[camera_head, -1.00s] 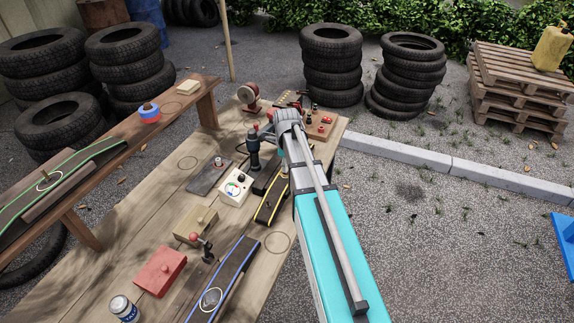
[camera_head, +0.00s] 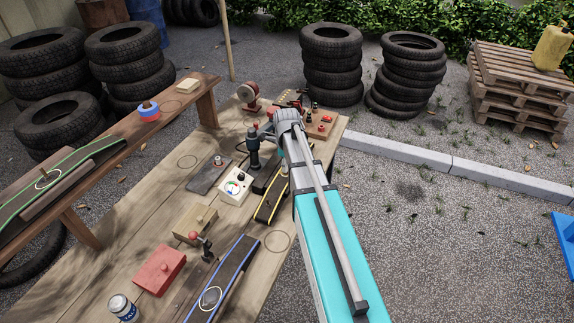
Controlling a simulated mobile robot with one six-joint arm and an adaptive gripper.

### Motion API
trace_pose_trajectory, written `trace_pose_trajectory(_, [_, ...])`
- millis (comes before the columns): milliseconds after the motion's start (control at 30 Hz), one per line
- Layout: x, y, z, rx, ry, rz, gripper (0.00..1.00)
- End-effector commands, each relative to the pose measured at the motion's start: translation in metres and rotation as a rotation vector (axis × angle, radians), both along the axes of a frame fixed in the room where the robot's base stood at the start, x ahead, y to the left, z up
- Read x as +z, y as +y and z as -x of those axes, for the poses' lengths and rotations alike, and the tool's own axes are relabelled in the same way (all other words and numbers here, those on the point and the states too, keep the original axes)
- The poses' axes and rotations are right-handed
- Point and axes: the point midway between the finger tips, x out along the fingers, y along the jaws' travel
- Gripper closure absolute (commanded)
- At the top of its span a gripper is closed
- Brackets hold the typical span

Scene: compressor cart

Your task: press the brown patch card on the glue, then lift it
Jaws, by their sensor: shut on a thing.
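My gripper (camera_head: 254,163) points down over the workbench, just right of the white gauge box (camera_head: 236,186). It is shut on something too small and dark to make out. I cannot clearly see the brown patch card, or tell whether it touches anything. A yellow-edged dark strip (camera_head: 269,206) lies beside and below the gripper; a pale ring (camera_head: 285,171) shows at its far end, partly behind my arm. A blue-edged strip (camera_head: 226,276) bears another white ring (camera_head: 210,298) at the front. A green-edged strip (camera_head: 70,164) on the side plank has a white ring with a small upright peg.
A dark plate with a peg (camera_head: 205,179), a wooden block with a knob (camera_head: 195,221), a red box (camera_head: 160,268), a red-knobbed lever (camera_head: 204,246) and a can (camera_head: 123,308) stand on the bench. A button panel (camera_head: 320,124) stands at the far end. Bare planks lie at front left.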

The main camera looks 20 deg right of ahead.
Motion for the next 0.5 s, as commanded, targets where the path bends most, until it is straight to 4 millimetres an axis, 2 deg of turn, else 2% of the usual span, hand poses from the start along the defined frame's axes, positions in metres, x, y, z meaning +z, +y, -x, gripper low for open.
trace_pose_trajectory(367, [0.0,0.0001,0.0001,0.0,0.0,0.0,0.86])
trace_pose_trajectory(400, [0.0,0.0001,0.0001,0.0,0.0,0.0,0.64])
trace_pose_trajectory(500, [0.0,0.0001,0.0001,0.0,0.0,0.0,0.45])
